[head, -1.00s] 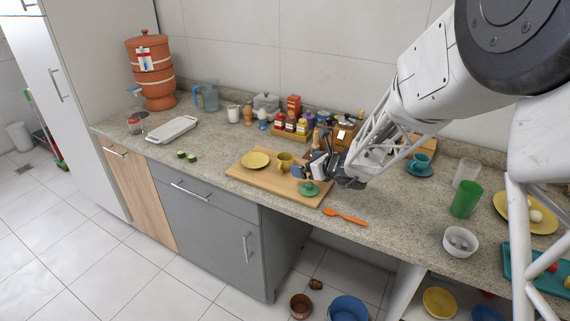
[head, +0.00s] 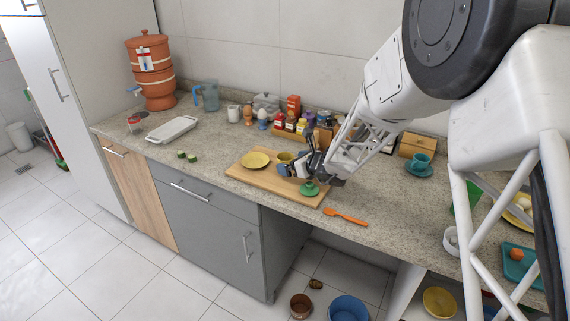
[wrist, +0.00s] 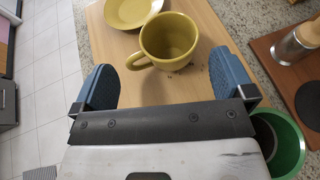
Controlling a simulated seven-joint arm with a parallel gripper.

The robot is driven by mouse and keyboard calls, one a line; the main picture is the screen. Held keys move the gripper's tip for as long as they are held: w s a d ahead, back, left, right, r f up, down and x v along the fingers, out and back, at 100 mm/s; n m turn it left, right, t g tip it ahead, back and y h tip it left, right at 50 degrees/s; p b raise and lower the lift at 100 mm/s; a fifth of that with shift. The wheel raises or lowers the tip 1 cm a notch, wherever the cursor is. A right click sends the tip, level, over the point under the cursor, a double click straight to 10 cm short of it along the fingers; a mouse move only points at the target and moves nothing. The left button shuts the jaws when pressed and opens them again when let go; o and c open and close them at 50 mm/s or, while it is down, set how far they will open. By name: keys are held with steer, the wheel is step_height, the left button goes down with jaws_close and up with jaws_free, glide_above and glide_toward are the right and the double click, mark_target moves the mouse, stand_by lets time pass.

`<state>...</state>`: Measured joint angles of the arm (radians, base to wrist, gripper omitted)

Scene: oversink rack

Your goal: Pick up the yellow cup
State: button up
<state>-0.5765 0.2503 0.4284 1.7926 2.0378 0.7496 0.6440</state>
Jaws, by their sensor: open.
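The yellow cup (wrist: 168,42) stands upright on the wooden board, its handle toward the lower left in the wrist view. In the head view the cup (head: 285,157) is partly hidden by my gripper. My gripper (wrist: 170,82) is open and empty, with one blue finger pad on each side. The cup lies just ahead of the fingertips, roughly between their lines. In the head view my gripper (head: 288,170) is low over the board, close to the cup's right side. Whether it touches the cup cannot be told.
A yellow plate (head: 255,160) lies on the board (head: 262,179) left of the cup. A green item (head: 309,188) sits at the board's right end, close to my gripper. An orange spoon (head: 346,216) lies in front. Jars and bottles (head: 290,122) stand behind.

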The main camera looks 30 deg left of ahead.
steer(key=shift+a, duration=0.1)
steer(key=shift+x, duration=2.5)
steer(key=shift+w+r, duration=0.1)
steer(key=shift+w, duration=0.05)
steer(key=c, duration=0.7)
